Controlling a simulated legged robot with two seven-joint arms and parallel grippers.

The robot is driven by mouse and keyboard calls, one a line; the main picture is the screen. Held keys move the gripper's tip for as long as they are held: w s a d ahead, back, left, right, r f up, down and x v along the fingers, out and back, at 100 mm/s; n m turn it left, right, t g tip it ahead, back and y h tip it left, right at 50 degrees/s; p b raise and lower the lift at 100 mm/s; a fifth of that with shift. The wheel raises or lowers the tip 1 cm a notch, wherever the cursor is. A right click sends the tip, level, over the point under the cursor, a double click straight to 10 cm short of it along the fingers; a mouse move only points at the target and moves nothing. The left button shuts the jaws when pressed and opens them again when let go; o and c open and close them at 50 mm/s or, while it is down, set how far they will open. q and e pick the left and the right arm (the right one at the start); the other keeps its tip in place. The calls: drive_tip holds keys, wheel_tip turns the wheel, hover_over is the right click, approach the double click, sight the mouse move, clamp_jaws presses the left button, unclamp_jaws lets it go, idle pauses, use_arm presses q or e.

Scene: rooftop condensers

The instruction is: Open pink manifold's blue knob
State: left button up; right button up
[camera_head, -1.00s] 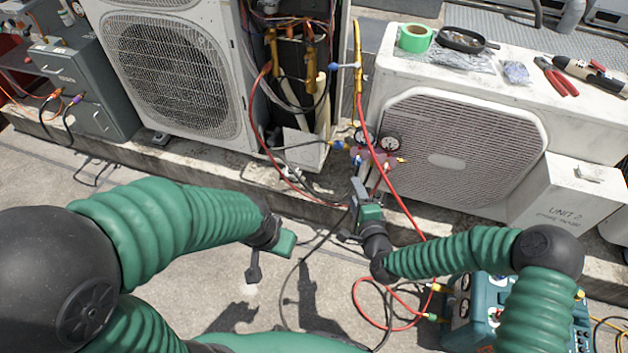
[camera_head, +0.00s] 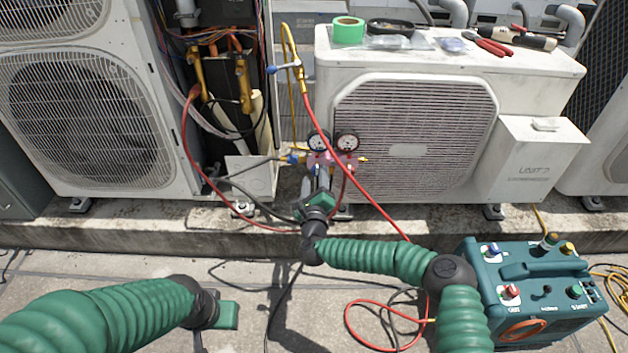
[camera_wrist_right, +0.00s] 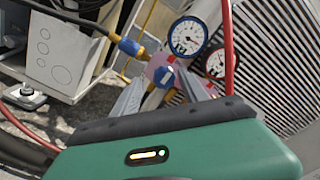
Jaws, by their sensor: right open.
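The pink manifold (camera_head: 326,161) hangs between the two condensers, with two round gauges on top; it also shows in the wrist view. In the wrist view its blue knob (camera_wrist_right: 165,75) faces me, just beyond my right fingertips. My right gripper (camera_head: 316,173) is open, reaching up at the manifold from below.
A red hose (camera_head: 335,140) runs down just right of the manifold. A blue-and-yellow hose fitting (camera_wrist_right: 130,46) sits left of the knob. The right condenser (camera_head: 440,70) carries tape and tools. A teal machine (camera_head: 525,285) stands on the ground at right. Hoses lie on the paving.

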sight(317, 174)
drive_tip(key=w, duration=0.1)
drive_tip(key=w+b, duration=0.1)
drive_tip(key=w, duration=0.1)
drive_tip(key=shift+w+d, duration=0.3)
drive_tip(key=shift+d, duration=0.1)
drive_tip(key=shift+a, duration=0.15)
clamp_jaws()
